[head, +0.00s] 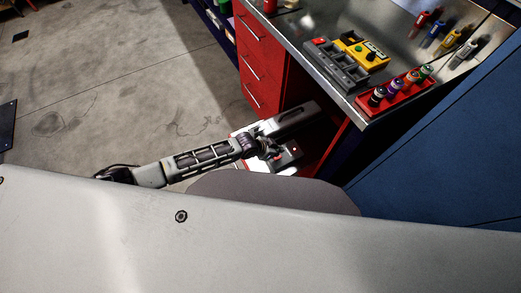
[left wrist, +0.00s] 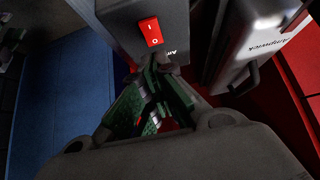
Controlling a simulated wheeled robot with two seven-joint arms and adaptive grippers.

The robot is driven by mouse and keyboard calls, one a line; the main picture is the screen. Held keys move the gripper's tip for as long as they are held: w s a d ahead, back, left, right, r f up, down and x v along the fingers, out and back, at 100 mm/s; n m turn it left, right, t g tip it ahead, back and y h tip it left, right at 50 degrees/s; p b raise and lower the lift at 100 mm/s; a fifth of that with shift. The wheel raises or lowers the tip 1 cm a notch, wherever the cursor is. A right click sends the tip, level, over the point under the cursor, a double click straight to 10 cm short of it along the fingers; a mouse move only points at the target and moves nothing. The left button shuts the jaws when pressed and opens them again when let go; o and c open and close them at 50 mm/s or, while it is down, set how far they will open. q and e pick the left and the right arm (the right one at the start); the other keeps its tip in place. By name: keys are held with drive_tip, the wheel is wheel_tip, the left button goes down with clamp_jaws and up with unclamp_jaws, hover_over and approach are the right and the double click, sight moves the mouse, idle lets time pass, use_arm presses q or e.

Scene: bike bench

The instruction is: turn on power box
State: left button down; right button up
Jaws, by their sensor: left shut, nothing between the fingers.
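The power box (left wrist: 125,27) shows at the top of the left wrist view as a grey box. Its red rocker switch (left wrist: 150,31) is marked I and O. A grey panel with a black handle and "Ampwrick" lettering (left wrist: 245,45) stands to its right. My left gripper (left wrist: 154,72) is shut and empty, its green-black fingertips together just below the switch; whether they touch the box I cannot tell. In the head view my left gripper (head: 272,153) is small beside grey parts under the bench edge, and the switch is not clear there. My right gripper is not in view.
The metal workbench (head: 300,45) has a red drawer unit (head: 258,65) below it. On top are a grey tray (head: 335,65), a yellow box (head: 362,53) and a red rack (head: 395,92) of bottles. A blue panel (head: 430,150) bounds the right. Open floor (head: 110,80) lies left.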

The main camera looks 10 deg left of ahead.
use_arm(q)
drive_tip(key=shift+s+a+r+p, duration=0.1)
drive_tip(key=shift+a+r+p, duration=0.05)
drive_tip(key=shift+r+p, duration=0.3)
drive_tip(key=s+a+f+p+v, duration=0.1)
drive_tip(key=v, duration=0.8)
drive_tip(key=shift+a, duration=0.3)
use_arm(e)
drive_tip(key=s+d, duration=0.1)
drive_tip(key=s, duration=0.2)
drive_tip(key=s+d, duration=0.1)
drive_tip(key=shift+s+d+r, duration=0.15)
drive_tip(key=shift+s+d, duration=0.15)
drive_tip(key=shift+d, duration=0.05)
use_arm(q)
drive_tip(key=shift+s, duration=0.15)
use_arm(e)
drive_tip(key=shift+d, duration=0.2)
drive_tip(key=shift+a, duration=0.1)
